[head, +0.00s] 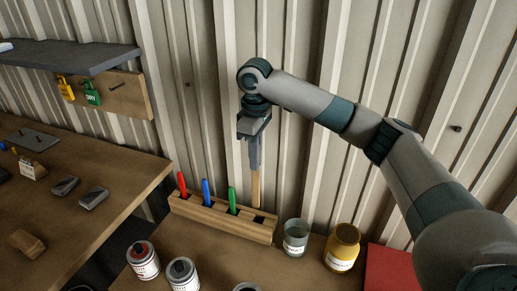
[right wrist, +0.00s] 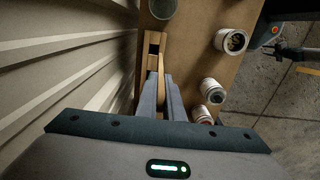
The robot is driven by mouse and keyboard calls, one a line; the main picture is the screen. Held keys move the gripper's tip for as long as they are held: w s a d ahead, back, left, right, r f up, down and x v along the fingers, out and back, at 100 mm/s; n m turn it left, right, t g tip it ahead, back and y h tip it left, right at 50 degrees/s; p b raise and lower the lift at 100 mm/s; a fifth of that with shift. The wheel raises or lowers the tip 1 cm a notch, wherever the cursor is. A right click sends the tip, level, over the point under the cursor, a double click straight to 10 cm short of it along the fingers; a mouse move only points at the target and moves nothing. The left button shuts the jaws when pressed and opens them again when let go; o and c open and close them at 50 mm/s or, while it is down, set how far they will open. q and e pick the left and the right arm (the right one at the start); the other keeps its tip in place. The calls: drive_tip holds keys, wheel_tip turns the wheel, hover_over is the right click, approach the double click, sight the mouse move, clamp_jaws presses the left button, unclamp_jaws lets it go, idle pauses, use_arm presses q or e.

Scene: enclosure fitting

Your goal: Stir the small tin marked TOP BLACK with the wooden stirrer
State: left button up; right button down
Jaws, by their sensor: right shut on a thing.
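My right gripper (head: 255,165) points down above the right end of the wooden rack and is shut on the wooden stirrer (head: 256,188). The stirrer hangs upright; its lower end is at or just above the rack's dark right slot, and I cannot tell which. In the right wrist view the stirrer (right wrist: 161,66) shows between the fingers. Small tins stand in front of the rack: one with a red top (head: 142,260), one with a dark grey top (head: 183,273), and one cut off at the bottom edge (head: 247,287). I cannot read which is TOP BLACK. My left gripper is out of view.
The wooden rack (head: 222,219) holds red, blue and green pens. A grey-green jar (head: 296,238) and a yellow jar (head: 342,248) stand to its right, beside a red panel (head: 388,268). A corrugated wall is close behind. Another bench (head: 75,205) is at left.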

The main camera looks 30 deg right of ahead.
drive_tip(key=s+a+p, duration=0.6)
drive_tip(key=s+a, duration=0.1)
drive_tip(key=s, duration=0.4)
drive_tip(key=s+a+f+p, duration=0.1)
drive_tip(key=s+a+p, duration=0.5)
drive_tip(key=s, duration=0.5)
drive_tip(key=shift+a+f+p, duration=0.15)
drive_tip(key=shift+a+p, duration=0.15)
drive_tip(key=shift+a, duration=0.2)
drive_tip(key=shift+f, duration=0.2)
wheel_tip(320, 180, down, 10)
drive_tip(key=b, duration=0.7)
drive_tip(key=shift+f, duration=0.25)
